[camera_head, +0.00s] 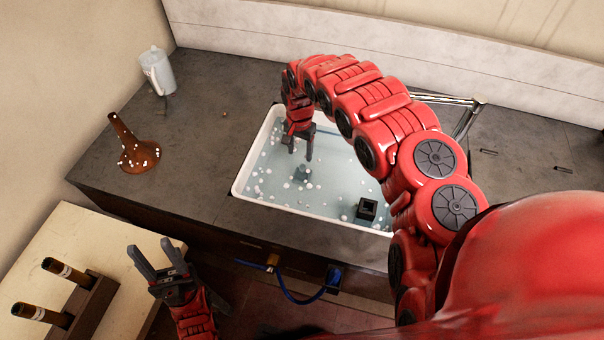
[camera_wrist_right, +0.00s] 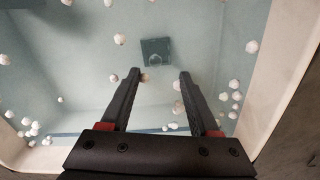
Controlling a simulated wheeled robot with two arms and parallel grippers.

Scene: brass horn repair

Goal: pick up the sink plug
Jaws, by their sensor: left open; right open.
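The sink plug appears to be the small teal square piece (camera_head: 302,173) on the floor of the white-rimmed sink (camera_head: 238,186). In the right wrist view the plug (camera_wrist_right: 154,46) shows a pale ring on its face, just beyond the fingertips and roughly centred between them. My right gripper (camera_head: 300,150) points down into the sink above the plug. Its two fingers (camera_wrist_right: 160,73) are spread with nothing between them that they touch. My left gripper (camera_head: 150,246) is open and empty, near the pale side table, away from the sink.
Foam-like white bits float in the sink. A black square box (camera_head: 367,209) stands in its near right part. A rack with brown tubes (camera_head: 92,306) is on the pale table.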

